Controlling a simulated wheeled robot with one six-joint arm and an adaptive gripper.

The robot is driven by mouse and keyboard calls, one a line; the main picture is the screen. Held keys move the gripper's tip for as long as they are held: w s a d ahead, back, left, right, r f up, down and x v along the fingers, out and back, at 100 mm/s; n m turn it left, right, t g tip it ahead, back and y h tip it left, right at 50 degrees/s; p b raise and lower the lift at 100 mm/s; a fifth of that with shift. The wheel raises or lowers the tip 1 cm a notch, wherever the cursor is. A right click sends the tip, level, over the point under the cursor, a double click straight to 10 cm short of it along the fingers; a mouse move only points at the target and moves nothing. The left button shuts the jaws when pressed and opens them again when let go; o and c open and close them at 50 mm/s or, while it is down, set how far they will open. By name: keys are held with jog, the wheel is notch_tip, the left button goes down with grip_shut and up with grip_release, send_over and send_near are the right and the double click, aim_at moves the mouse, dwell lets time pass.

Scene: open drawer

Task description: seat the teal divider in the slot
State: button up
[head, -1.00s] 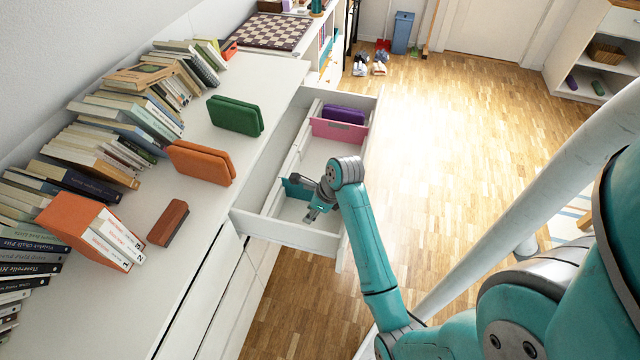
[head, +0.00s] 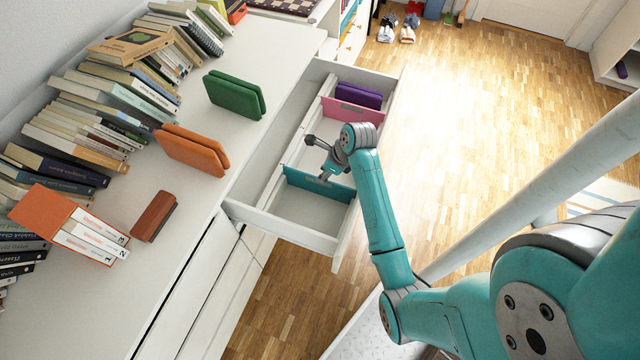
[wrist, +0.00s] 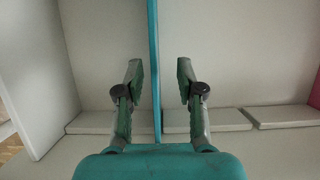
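The teal divider (head: 318,187) stands upright across the open white drawer (head: 283,228), toward its near end. In the wrist view the divider (wrist: 154,42) is a thin teal edge running between my fingers. My gripper (head: 326,174) is down at the divider's top edge. In the wrist view my gripper (wrist: 159,72) is open, one finger on each side of the divider, with a visible gap on both sides. Pale rail pieces (wrist: 207,119) with gaps between them run along the drawer side. The divider's lower edge and its fit in a slot are hidden.
A pink divider (head: 352,111) stands farther back, with a purple case (head: 358,95) behind it. Green (head: 234,95) and orange (head: 192,150) cases, a brown block (head: 153,216) and several books stand on the cabinet top. The drawer's near compartment is empty.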

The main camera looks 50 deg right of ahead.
send_over(317, 193)
jog(key=shift+w+d+f, duration=0.1)
jog(key=shift+w+f, duration=0.05)
jog(key=shift+f, duration=1.35)
jog(key=shift+w+d+f, duration=0.1)
jog(key=shift+f, duration=1.4)
grip_shut()
